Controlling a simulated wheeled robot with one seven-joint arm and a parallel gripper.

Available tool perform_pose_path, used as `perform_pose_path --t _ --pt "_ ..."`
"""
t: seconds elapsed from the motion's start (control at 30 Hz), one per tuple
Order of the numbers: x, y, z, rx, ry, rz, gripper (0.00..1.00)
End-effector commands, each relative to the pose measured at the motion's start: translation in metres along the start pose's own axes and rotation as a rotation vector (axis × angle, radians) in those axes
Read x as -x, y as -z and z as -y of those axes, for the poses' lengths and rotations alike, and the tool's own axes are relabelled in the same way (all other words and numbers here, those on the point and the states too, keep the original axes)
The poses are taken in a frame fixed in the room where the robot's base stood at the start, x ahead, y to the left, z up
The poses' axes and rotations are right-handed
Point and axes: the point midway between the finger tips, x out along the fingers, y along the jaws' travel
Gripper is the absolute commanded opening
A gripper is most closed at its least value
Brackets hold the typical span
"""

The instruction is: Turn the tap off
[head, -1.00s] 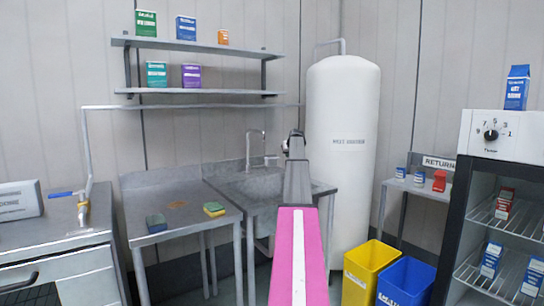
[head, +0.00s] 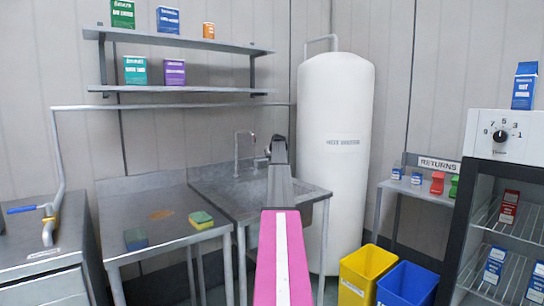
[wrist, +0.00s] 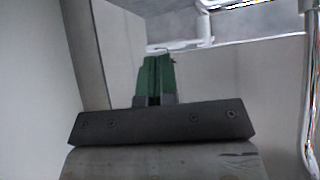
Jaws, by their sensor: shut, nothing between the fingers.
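A thin chrome gooseneck tap (head: 238,150) stands at the back of the grey metal sink (head: 212,192), with a small lever (head: 264,160) to its right. My gripper shows in the wrist view (wrist: 157,64), its green fingers shut and empty. In the head view the dark end of my arm is just right of the tap lever, covering part of the sink. In the wrist view a pale horizontal fitting (wrist: 180,46) lies just beyond the fingertips, and a chrome pipe (wrist: 311,90) runs down the right edge. Contact cannot be told. No water stream is discernible.
A white tank (head: 338,160) stands close right of the sink. Yellow (head: 366,272) and blue (head: 406,284) bins stand on the floor at right.

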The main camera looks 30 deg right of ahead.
Motion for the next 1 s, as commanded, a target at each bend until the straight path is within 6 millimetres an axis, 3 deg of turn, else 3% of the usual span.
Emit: perform_pose_path --t 0.2,0.4,0.87,1.0 --pt "-0.044 0.002 -0.001 0.0 0.0 0.001 0.0" --pt "-0.066 0.023 -0.001 0.001 0.0 0.0 0.0" --pt "-0.071 0.027 -0.001 0.0 0.0 0.0 0.0" --pt "-0.067 0.023 -0.021 0.007 0.009 0.0 0.0"
